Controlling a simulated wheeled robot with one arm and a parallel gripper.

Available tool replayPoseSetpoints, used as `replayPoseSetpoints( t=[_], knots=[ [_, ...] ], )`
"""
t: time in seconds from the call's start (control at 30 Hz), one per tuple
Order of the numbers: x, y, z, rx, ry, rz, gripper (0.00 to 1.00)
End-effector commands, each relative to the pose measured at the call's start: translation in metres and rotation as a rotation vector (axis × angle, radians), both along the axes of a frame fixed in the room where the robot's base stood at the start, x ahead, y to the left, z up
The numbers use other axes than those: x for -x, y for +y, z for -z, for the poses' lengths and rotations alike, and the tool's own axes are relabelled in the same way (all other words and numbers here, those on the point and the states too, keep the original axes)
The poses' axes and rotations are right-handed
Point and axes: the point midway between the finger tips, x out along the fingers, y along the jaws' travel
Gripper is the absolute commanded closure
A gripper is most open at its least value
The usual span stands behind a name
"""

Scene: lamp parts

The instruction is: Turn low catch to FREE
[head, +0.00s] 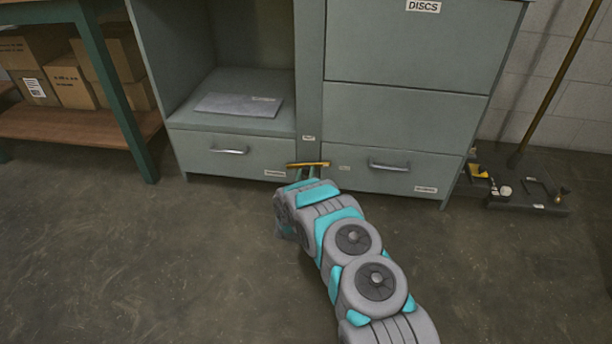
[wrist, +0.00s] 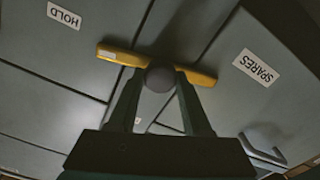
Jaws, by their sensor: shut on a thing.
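The low catch (head: 296,165) is a yellow bar lying nearly level across the post between the two bottom drawers. In the wrist view the yellow bar (wrist: 112,55) slants slightly down to the right, with a dark round knob (wrist: 160,80) at its middle. My gripper (wrist: 158,88) is shut on the catch at this knob, one finger on each side. In the head view my gripper (head: 308,175) is small and partly hidden by my wrist. A HOLD label (wrist: 63,15) is at upper left in the wrist view. I cannot make out a FREE label.
The left bottom drawer (head: 215,150) and right bottom drawer (head: 385,172) look closed, each with a metal handle. A SPARES label (wrist: 256,68) is at right in the wrist view. A green-legged bench (head: 110,85) stands left, a dark tray (head: 530,195) right. The front floor is clear.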

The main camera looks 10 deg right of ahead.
Motion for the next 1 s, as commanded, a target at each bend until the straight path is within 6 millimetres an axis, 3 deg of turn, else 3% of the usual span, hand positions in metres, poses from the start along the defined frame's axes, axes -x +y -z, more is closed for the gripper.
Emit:
replayPoseSetpoints(
  t=[1.0],
  knots=[
    [0.0001, 0.0021, 0.0017, 0.911, 0.299, -0.002, 1.00]
  ],
)
